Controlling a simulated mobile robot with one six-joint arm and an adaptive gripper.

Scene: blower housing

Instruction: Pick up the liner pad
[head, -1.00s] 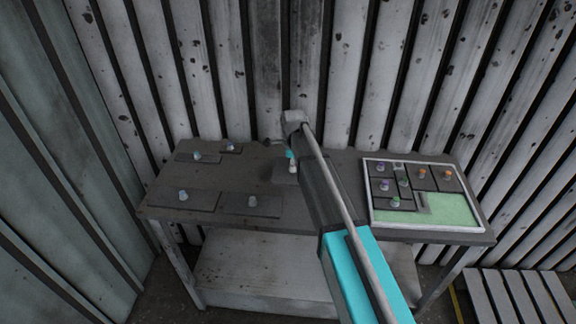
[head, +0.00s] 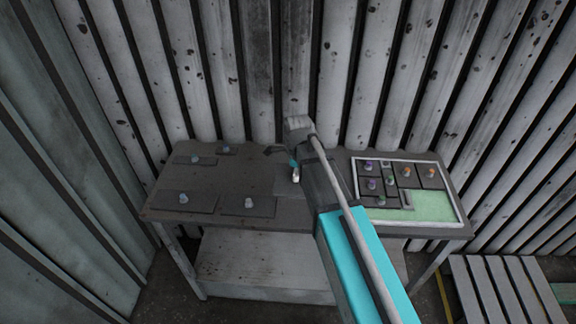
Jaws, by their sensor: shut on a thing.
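The liner pad (head: 286,187), as I take it, is a dark flat plate with a pale upright knob, at the middle of the bench and partly behind my arm. My gripper (head: 295,167), with a teal part showing, is at the knob and shut on it. My arm hides much of the fingers and the plate's right side. I cannot tell whether the plate is clear of the bench top.
Several similar dark plates with pale knobs lie on the left half of the grey bench (head: 230,180). A pale-rimmed tray (head: 462,208) at the right holds several dark knobbed pieces, with bare green floor at its front right. A corrugated wall (head: 345,90) stands close behind.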

